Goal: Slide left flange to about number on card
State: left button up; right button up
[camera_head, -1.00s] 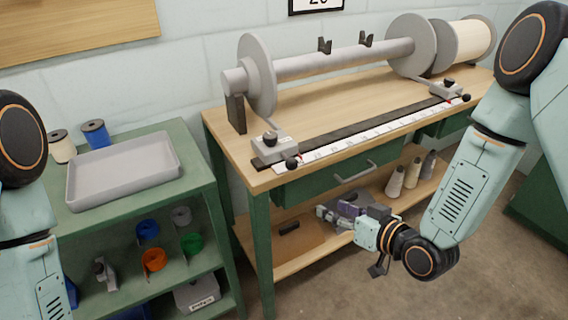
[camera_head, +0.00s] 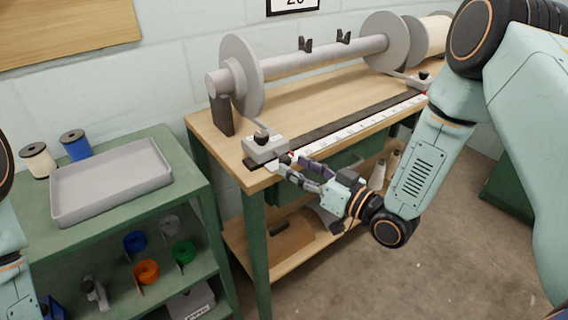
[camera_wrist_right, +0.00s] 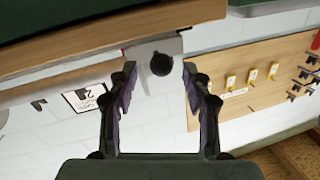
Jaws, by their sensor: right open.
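The left flange (camera_head: 243,76) is a grey disc on the left part of the grey beam (camera_head: 330,58). My right gripper (camera_head: 290,165) is open at the bench's front edge, close to the block's front knob. In the right wrist view the black knob (camera_wrist_right: 161,64) shows between the open fingertips (camera_wrist_right: 160,74); contact cannot be told. The card (camera_head: 293,6) on the wall is cut off at the top. My left gripper is out of view.
The right flange (camera_head: 385,42) and a spool stand at the bench's right end. A green shelf unit with a grey tray (camera_head: 112,180) stands on the left. A green drawer and a lower shelf lie below the benchtop. The wood between beam and scale is clear.

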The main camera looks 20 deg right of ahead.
aim_at(290, 164)
jog(key=shift+b+x, duration=0.4)
jog(key=shift+x, duration=1.6)
jog(key=shift+a, duration=0.1)
grip_shut()
